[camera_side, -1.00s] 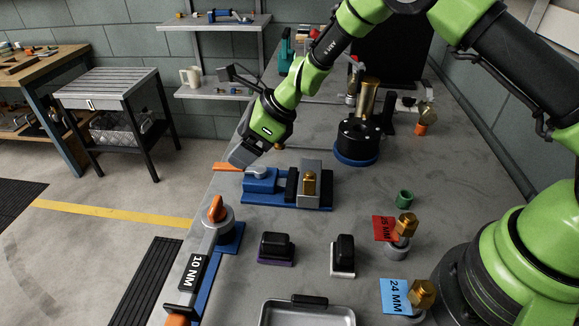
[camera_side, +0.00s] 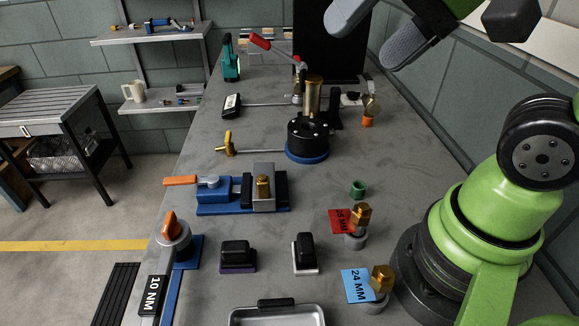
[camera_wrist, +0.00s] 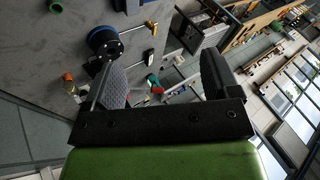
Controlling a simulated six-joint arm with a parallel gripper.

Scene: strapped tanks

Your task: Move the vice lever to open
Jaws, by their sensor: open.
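The blue vice (camera_side: 209,189) lies on the grey bench, with a grey and black jaw block and a brass fitting (camera_side: 263,187) at its right part. Its orange lever (camera_side: 181,181) points left from a grey pivot, level in the side view. My gripper (camera_side: 378,30) is high at the top of the side view, well above the bench and away from the vice. Its grey fingers are apart, and nothing shows between them. In the wrist view the open fingers (camera_wrist: 160,85) frame the bench's far end; I cannot make out the vice there.
Behind the vice stands a black round fixture (camera_side: 308,138) on a blue base, with a yellow-handled valve (camera_side: 228,144) beside it. A red-handled clamp (camera_side: 272,48) stands farther back. An orange-knobbed torque tool (camera_side: 171,228), black blocks (camera_side: 305,253) and a tray (camera_side: 277,315) lie nearer.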

